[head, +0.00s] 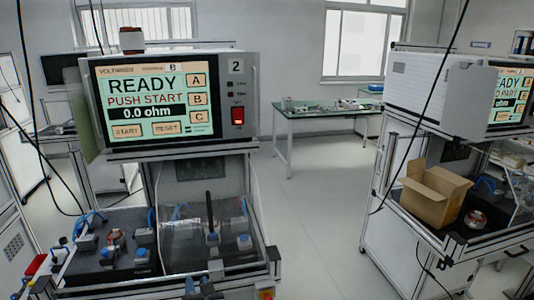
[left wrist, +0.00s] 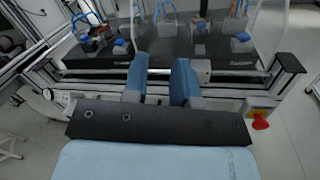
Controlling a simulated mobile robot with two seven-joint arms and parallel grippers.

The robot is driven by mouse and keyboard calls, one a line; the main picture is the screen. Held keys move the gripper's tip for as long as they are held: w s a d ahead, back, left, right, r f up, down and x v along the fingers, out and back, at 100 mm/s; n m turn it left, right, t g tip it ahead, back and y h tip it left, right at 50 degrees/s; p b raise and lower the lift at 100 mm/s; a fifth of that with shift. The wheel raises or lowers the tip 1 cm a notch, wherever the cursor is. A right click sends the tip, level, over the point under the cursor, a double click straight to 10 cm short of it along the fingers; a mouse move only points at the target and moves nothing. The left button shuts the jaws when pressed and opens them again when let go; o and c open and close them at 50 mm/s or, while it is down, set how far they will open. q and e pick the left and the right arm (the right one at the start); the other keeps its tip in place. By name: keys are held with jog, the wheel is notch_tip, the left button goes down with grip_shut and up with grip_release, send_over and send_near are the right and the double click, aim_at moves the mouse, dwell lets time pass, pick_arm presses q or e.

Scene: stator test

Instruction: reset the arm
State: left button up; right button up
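My left gripper (left wrist: 161,82) shows in the left wrist view with two blue fingers apart and nothing between them. It points at the front rail (left wrist: 225,73) of a test station. In the head view what looks like its tip (head: 204,288) shows at the bottom, in front of the left station. The left station's tester (head: 155,98) carries a screen reading READY, PUSH START, 0.0 ohm. A copper-coloured ring part (head: 117,237) sits among the fixtures on that station's dark deck. My right gripper is not visible.
A second station at the right holds an open cardboard box (head: 434,194) and a copper-coloured ring part (head: 475,219). A red emergency button (left wrist: 260,122) is on the left station's front. A green-topped table (head: 330,112) stands behind. The floor between stations is clear.

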pick_arm(q)
jog(key=a+m+t, duration=0.2)
jog(key=a+m, duration=0.2)
jog(key=a, duration=1.4)
jog(key=s+a+f+n+g+h, duration=0.1)
jog(key=s+f+n+g, duration=0.25)
jog(key=f, duration=0.35)
jog(key=s+d+f+n+g+h, duration=0.25)
jog(key=s+f+n+h, duration=0.35)
jog(key=s+n, duration=0.7)
jog(key=s+d+f+n+g+h, duration=0.1)
jog(key=s+f+n+g+h, duration=0.45)
jog(key=s+n, duration=0.75)
jog(key=w+d+r+n+t+y+p, duration=0.1)
jog(key=d+n, duration=0.5)
jog(key=d, duration=0.7)
jog(key=shift+w+r+n+t+p, duration=0.35)
jog(key=shift+w+r+t+p, duration=0.2)
jog(key=shift+t+p, duration=0.45)
jog(key=shift+y, duration=0.25)
